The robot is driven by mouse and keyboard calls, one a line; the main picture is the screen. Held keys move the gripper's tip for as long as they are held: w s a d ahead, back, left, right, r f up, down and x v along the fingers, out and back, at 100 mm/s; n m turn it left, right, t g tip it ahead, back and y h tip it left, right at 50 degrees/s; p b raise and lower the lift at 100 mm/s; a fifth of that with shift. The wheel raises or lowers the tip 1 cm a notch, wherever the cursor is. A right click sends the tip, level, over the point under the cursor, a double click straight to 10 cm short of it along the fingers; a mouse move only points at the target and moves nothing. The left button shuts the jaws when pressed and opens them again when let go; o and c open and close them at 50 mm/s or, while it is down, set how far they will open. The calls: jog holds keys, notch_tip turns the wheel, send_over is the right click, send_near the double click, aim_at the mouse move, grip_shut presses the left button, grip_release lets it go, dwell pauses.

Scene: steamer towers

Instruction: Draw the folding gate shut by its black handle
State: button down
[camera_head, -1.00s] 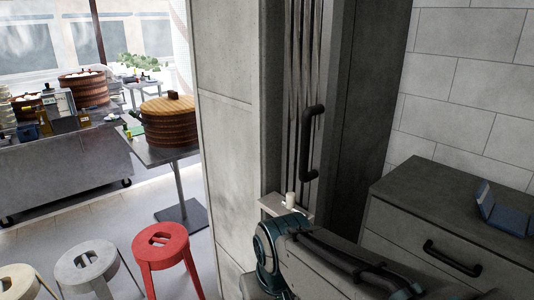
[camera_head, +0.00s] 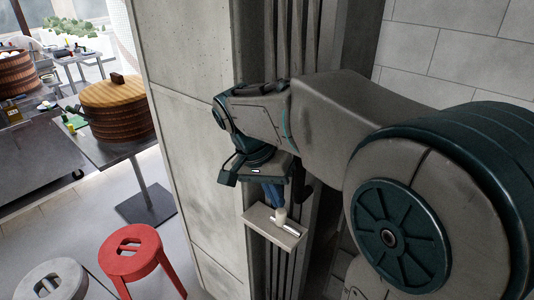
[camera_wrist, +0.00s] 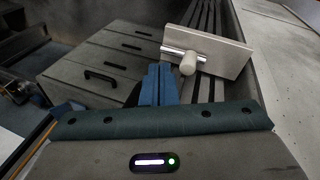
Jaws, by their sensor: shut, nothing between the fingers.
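The folding gate (camera_head: 283,30) shows as tall grey metal slats in the wall opening in the head view; its folds also show in the wrist view (camera_wrist: 205,90). Its black handle is hidden behind my arm, except perhaps for a dark piece beside the fingers. My gripper (camera_head: 273,194) points down in front of the gate, with its blue fingers together and empty. The fingers also show in the wrist view (camera_wrist: 158,86). A pale plate (camera_head: 262,222) with a whitish knob and a metal rod sits just below the fingertips; whether they touch is unclear.
A concrete wall panel (camera_head: 185,60) stands left of the gate. A red stool (camera_head: 135,255) and a table with a wooden-lidded steamer (camera_head: 120,110) are farther left. A grey drawer cabinet (camera_wrist: 95,65) with dark handles shows in the wrist view.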

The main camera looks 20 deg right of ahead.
jog(key=w+a+r+m+g+h+p, duration=0.2)
jog(key=w+r+m+h+p, duration=0.1)
jog(key=w+r+m, duration=0.3)
jog(key=p+x, duration=0.2)
jog(key=x, duration=0.7)
jog(key=shift+d, duration=0.2)
